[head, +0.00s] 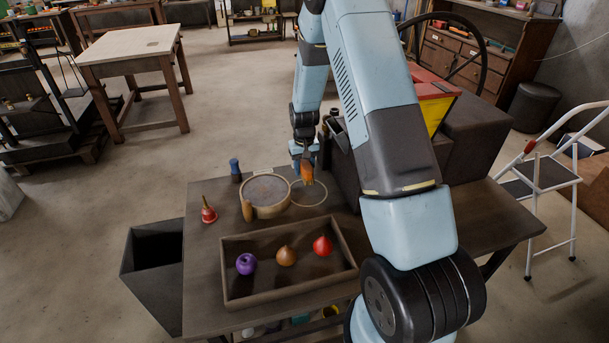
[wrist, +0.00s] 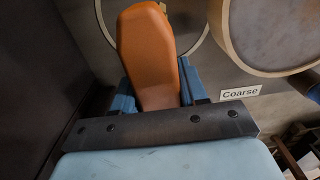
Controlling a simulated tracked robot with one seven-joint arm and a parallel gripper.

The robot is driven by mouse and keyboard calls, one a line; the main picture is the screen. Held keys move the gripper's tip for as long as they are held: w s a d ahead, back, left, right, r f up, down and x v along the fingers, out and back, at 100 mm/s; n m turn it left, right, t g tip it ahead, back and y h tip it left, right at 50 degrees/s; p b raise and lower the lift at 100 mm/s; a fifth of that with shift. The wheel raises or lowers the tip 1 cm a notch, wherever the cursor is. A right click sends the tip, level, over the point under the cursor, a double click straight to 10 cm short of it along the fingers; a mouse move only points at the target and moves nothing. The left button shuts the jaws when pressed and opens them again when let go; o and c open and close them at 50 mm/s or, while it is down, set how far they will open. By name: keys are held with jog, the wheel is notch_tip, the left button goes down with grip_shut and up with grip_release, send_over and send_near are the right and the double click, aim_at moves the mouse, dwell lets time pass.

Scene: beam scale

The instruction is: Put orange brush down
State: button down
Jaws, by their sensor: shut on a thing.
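The orange brush (head: 308,173) is in my gripper (head: 303,160), above the table beside the ring outline. In the wrist view the brush (wrist: 148,55) stands up between the blue fingers of my gripper (wrist: 152,92), which are shut on it. Its lower end is hidden by the gripper. A thin pale ring (head: 309,193) is on the table top (head: 200,260), just below and beside the brush. Whether the brush touches the table cannot be told.
A round sieve-like pan (head: 268,190) stands left of the ring, by a "Coarse" label (wrist: 240,92). A blue-handled tool (head: 235,170), a red bell-shaped thing (head: 208,211) and a wooden tray (head: 230,290) with three coloured things are nearby. A dark box stands right.

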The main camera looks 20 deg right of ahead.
jog(key=shift+w+f, duration=0.45)
jog(key=shift+f, duration=1.65)
jog(key=c, duration=0.6)
grip_release()
